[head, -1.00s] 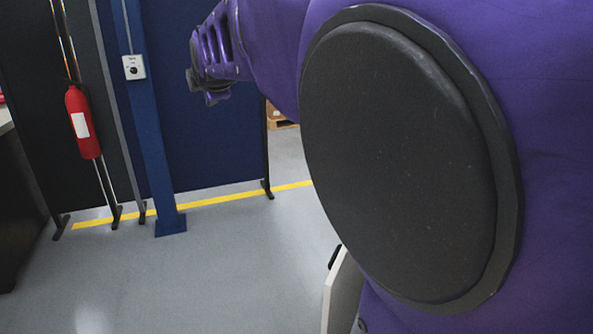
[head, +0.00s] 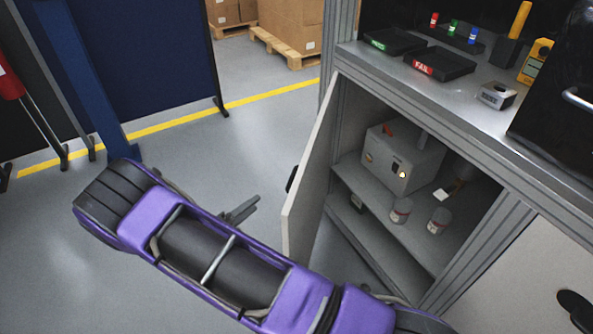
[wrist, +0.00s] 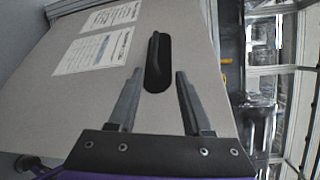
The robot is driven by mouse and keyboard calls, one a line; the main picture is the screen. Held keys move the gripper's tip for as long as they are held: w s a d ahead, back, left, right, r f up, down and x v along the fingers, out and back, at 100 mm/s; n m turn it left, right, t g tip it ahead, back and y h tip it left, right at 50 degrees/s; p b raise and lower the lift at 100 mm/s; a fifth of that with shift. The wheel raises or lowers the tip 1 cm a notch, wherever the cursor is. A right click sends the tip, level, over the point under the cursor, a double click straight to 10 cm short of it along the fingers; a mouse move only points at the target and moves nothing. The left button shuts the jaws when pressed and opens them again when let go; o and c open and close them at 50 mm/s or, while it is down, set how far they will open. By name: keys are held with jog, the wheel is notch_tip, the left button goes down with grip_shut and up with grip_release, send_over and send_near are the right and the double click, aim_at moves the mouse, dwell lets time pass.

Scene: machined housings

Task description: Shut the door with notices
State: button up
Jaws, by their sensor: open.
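The door with notices (wrist: 95,100) is a light grey panel with two printed white sheets (wrist: 92,52) and a black upright handle (wrist: 157,62). In the head view the door (head: 308,180) stands open at the left side of the cabinet, seen nearly edge-on, and its handle (head: 292,178) shows at its left. My gripper (wrist: 160,76) is open and empty, facing the door's outer face. The handle's lower end appears between the fingertips; contact cannot be told. In the head view the fingers (head: 240,211) are left of the door.
Inside the cabinet (head: 337,110) are a grey box (head: 403,160) and cans (head: 438,221) on a shelf. A second door (head: 530,290) is at right. Trays and tools lie on the worktop (head: 380,52). A blue post (head: 85,80) stands left; floor beyond the door is clear.

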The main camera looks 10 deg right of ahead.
jog(key=f+n, duration=0.1)
jog(key=f, duration=0.1)
send_near(292, 178)
jog(key=shift+t, duration=0.4)
jog(key=x, duration=0.6)
jog(key=f+x, duration=0.1)
jog(key=x, duration=0.3)
jog(key=shift+s+d+f, duration=0.1)
jog(key=shift+s, duration=0.05)
grip_shut()
dwell(0.7)
